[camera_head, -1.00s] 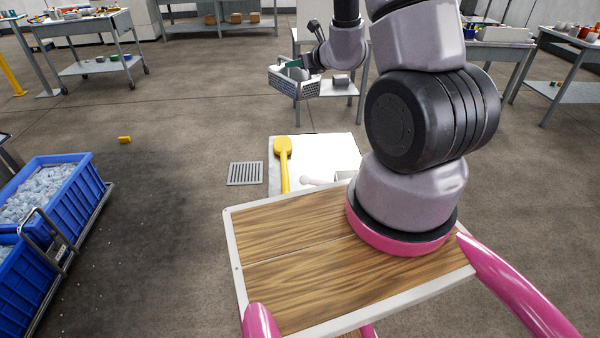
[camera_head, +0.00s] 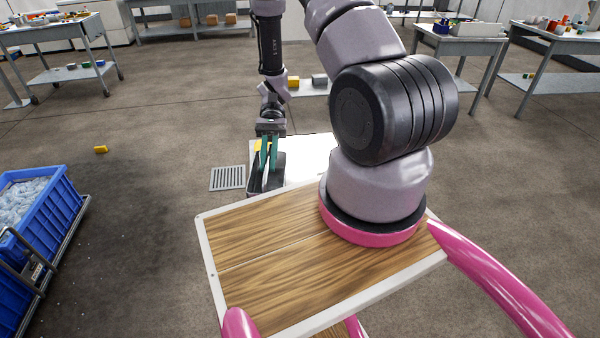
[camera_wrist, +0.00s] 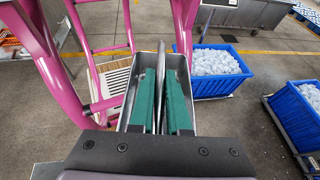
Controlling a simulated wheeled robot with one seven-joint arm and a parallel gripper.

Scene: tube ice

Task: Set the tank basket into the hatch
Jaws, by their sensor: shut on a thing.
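My gripper (camera_head: 268,163) has green fingers and points downward. It is shut on the tank basket (camera_head: 252,184), a grey metal box. In the wrist view the fingers close on an upright plate inside the basket (camera_wrist: 180,64). In the head view the basket hangs over the left side of a white-topped unit (camera_head: 306,152), beyond my wooden deck. I cannot make out the hatch opening in either view; the basket and arm cover part of the white top.
A floor grate (camera_head: 228,178) lies left of the white unit. A blue ice bin (camera_head: 55,215) stands at left, and a yellow block (camera_head: 101,149) lies on open floor. Tables stand at the back.

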